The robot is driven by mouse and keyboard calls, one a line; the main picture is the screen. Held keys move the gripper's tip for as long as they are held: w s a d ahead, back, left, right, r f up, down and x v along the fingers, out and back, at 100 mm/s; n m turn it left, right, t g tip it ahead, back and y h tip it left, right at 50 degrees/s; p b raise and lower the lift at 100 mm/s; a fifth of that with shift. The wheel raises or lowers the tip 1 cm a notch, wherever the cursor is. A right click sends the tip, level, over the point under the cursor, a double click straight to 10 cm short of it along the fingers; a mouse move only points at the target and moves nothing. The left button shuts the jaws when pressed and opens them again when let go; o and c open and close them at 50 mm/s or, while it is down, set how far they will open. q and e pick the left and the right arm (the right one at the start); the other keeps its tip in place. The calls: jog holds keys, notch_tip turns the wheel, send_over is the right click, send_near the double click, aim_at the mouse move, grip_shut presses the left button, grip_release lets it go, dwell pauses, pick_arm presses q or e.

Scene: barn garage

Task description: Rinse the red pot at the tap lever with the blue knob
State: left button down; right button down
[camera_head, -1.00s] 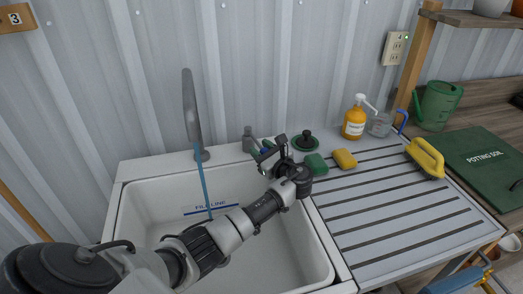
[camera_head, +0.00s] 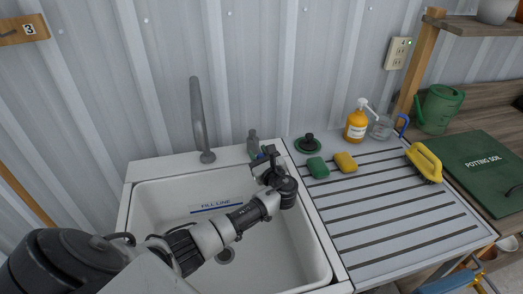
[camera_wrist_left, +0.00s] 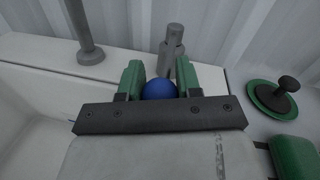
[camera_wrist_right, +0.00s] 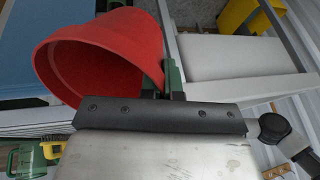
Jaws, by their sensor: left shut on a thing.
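My left gripper (camera_head: 264,160) is at the tap lever on the sink's back right ledge. In the left wrist view its green fingers are around the blue knob (camera_wrist_left: 160,89), shut on it. The grey lever post (camera_wrist_left: 172,48) stands just behind. The tall grey tap (camera_head: 198,120) stands left of it over the white sink (camera_head: 150,172), and no water stream shows. The red pot (camera_wrist_right: 95,58) appears only in the right wrist view, tilted, its wall at the fingers of my right gripper (camera_wrist_right: 168,78), which appears shut on it. The right gripper is outside the head view.
A black-knobbed green plug (camera_head: 308,144), a soap bottle (camera_head: 356,122) and a glass jar (camera_head: 382,128) stand along the back. The basin is empty.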

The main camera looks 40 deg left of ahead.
pick_arm(q)
jog(key=c, duration=0.8)
grip_release()
jog(key=shift+s, duration=0.1)
jog(key=b+v, duration=0.1)
jog(key=v, duration=1.1)
